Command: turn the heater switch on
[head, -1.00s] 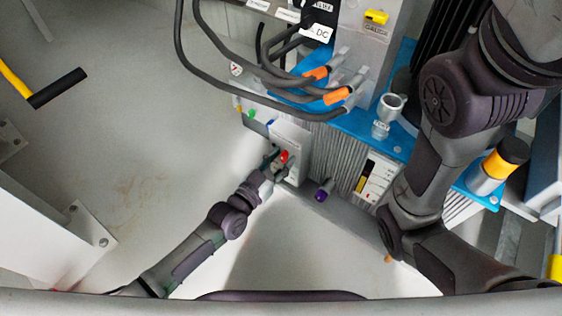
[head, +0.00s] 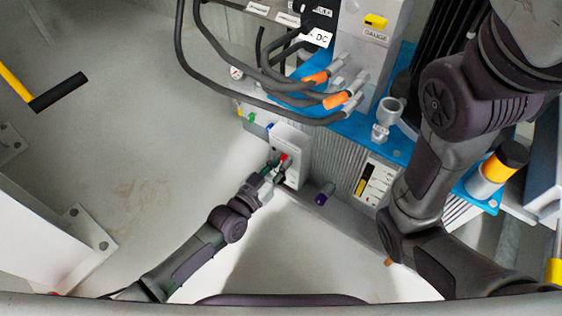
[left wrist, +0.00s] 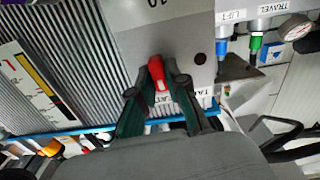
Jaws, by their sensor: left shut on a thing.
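A red switch handle (head: 284,158) stands out from the front of a light grey control box (head: 291,146) in the head view. In the left wrist view the red handle (left wrist: 157,73) sits between the fingertips of my left gripper (left wrist: 158,82), and the gripper is shut on it. In the head view my left gripper (head: 274,171) reaches the box from the lower left. A label under the fingers is partly hidden, so I cannot read it fully. My right arm shows at the right, but its gripper is out of view.
Beside the box are a ribbed grey housing (head: 332,150) and a purple knob (head: 324,193). Black cables with orange plugs (head: 335,100) hang above. A blue frame (head: 360,128) runs behind. Green and blue connectors (left wrist: 256,43) sit near the switch.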

